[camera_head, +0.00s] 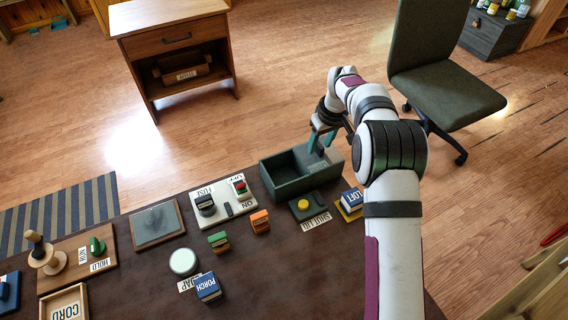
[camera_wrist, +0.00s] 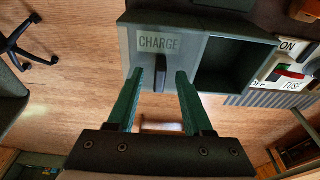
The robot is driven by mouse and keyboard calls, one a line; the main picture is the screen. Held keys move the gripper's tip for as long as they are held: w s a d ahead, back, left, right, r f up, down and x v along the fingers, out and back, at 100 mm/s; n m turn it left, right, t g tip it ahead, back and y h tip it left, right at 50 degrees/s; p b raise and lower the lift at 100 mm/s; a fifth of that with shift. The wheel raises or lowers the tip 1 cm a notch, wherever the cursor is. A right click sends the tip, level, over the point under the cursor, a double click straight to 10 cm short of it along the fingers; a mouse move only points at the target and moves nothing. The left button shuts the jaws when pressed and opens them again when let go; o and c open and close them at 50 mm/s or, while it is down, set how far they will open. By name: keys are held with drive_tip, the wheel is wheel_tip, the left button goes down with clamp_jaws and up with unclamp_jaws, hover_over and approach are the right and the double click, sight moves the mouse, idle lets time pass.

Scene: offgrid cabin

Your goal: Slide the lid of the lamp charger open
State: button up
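The lamp charger (camera_head: 304,184) is a dark green-grey box at the far edge of the brown table. In the wrist view its grey lid (camera_wrist: 187,48), marked CHARGE, covers one half. The other half, on the right there, is an open, empty-looking compartment (camera_wrist: 228,66). A dark upright handle (camera_wrist: 161,70) stands on the lid. My gripper (camera_wrist: 161,84) is open, with one green finger on each side of the handle and gaps showing. In the head view my gripper (camera_head: 320,146) is over the right part of the charger, and my arm hides part of it.
A white switch panel (camera_head: 225,205) marked FUSE and ON stands left of the charger. A dark block with a yellow button (camera_head: 303,205) and a blue LOFT block (camera_head: 352,200) are close in front. Bare floor lies beyond the charger.

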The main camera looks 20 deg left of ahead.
sight(320, 146)
drive_tip(key=shift+r, duration=2.5)
drive_tip(key=s+d+r+m, duration=0.3)
drive_tip(key=s+d+r, duration=0.2)
drive_tip(key=s, duration=0.3)
drive_tip(key=s+d+r+m, duration=0.4)
drive_tip(key=s+d+r, duration=0.2)
drive_tip(key=s, duration=0.1)
drive_tip(key=s+d+f+m+g, duration=0.1)
drive_tip(key=s+d+m, duration=0.1)
drive_tip(key=s, duration=1)
drive_tip(key=s+d+f+m, duration=0.2)
drive_tip(key=s+m, duration=0.3)
drive_tip(key=s, duration=0.8)
drive_tip(key=shift+s+d+f+m+g, duration=0.2)
drive_tip(key=shift+d+m+g, duration=0.15)
drive_tip(key=shift+d, duration=0.25)
